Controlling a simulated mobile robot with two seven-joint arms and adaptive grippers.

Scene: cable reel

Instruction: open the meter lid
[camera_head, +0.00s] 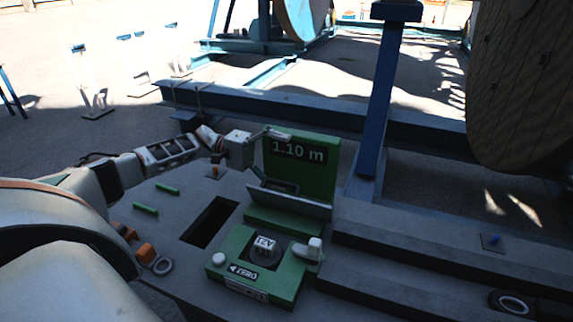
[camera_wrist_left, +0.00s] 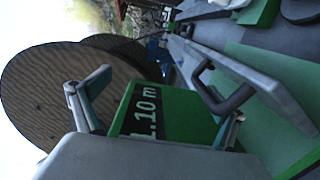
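The green meter (camera_head: 285,285) stands on the grey deck, with a "ZERO" label and a round well holding a "12V" block (camera_head: 265,243). Its grey lid (camera_head: 290,203) is tilted up between the well and the upright green "1.10 m" display panel (camera_head: 318,175). The lid's handle (camera_head: 283,186) is on the side towards the panel. In the left wrist view the lid (camera_wrist_left: 265,85) and handle (camera_wrist_left: 222,92) are right of the display panel (camera_wrist_left: 155,108). My right gripper is not in view.
A dark rectangular opening (camera_head: 209,222) and two green pegs (camera_head: 157,200) are on the deck to the left. A blue post (camera_head: 382,105) and a large wooden reel (camera_head: 520,85) stand to the right. A grey step (camera_head: 430,240) is right of the meter.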

